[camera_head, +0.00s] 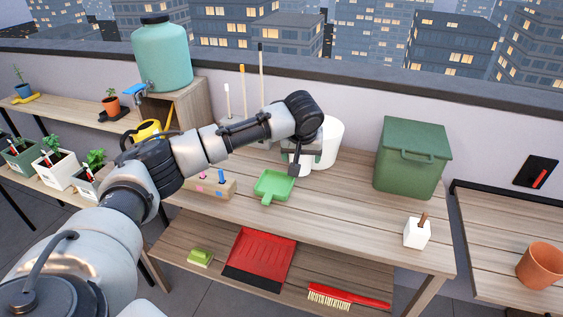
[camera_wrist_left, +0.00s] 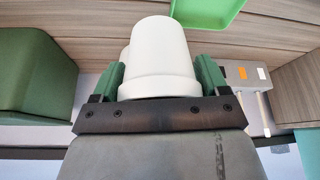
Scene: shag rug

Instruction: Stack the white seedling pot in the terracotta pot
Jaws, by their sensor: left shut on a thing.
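My left gripper (camera_head: 303,165) is over the middle workbench and shut on the white seedling pot, which shows between its green fingers in the left wrist view (camera_wrist_left: 158,60). In the head view the held pot (camera_head: 300,160) is mostly hidden by the gripper. The terracotta pot (camera_head: 540,265) stands upright on the separate table at the far right, well apart from the gripper, and looks empty. My right gripper is not in view.
A larger white container (camera_head: 332,135) stands right behind the gripper. A green bin (camera_head: 412,158), a white block with a brown stick (camera_head: 417,233), a green dustpan-like scoop (camera_head: 274,185) and a small wooden holder (camera_head: 212,188) are on the bench. A gap separates the bench from the right table (camera_head: 490,225).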

